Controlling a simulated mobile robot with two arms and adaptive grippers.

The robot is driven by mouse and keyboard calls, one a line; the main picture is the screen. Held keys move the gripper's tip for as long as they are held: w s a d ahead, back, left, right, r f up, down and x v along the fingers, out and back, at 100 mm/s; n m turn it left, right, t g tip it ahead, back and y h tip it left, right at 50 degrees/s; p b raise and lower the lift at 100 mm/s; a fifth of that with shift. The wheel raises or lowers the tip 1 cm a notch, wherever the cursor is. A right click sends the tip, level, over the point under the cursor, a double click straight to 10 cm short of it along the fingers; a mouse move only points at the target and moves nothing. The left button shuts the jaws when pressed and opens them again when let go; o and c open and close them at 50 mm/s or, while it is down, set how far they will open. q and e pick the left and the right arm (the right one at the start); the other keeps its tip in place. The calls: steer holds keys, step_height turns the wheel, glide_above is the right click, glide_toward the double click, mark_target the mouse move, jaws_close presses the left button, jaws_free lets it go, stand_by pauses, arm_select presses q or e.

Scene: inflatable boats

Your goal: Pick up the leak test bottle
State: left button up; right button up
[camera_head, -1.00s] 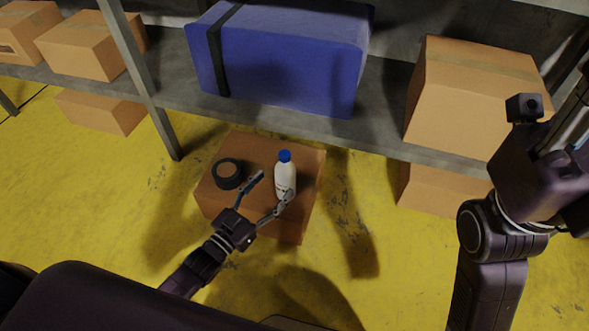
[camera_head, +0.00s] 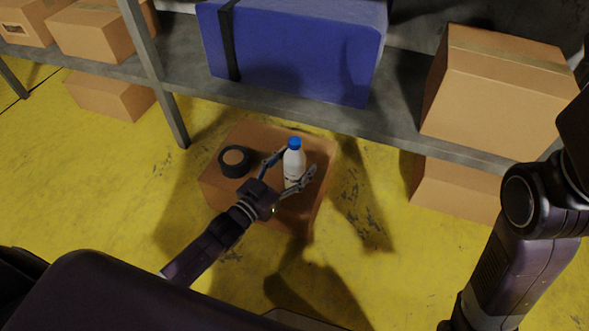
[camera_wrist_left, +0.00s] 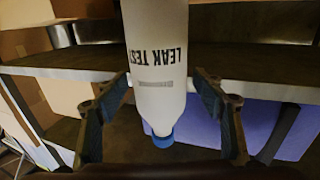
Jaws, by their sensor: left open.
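The leak test bottle (camera_head: 293,165) is white with a blue cap and stands upright on a brown box (camera_head: 223,196) on the floor. In the left wrist view the bottle (camera_wrist_left: 157,60) shows upside down, with the words "LEAK TEST" on it. My left gripper (camera_head: 291,171) is open, with its fingers on either side of the bottle. In the left wrist view gaps show between the bottle and both fingers. My right arm (camera_head: 510,240) is at the right of the head view; its gripper is out of the picture.
A black tape roll (camera_head: 234,161) lies on the box, left of the bottle. Behind is a grey metal shelf (camera_head: 300,112) with a blue case (camera_head: 300,50) and a large cardboard box (camera_head: 495,95). Yellow floor (camera_head: 120,180) is clear to the left.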

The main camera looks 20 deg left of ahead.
arm_select(q)
steer(key=shift+c, duration=0.3)
steer(key=c, duration=1.5)
steer(key=shift+r, duration=0.15)
steer(key=shift+c, duration=0.8)
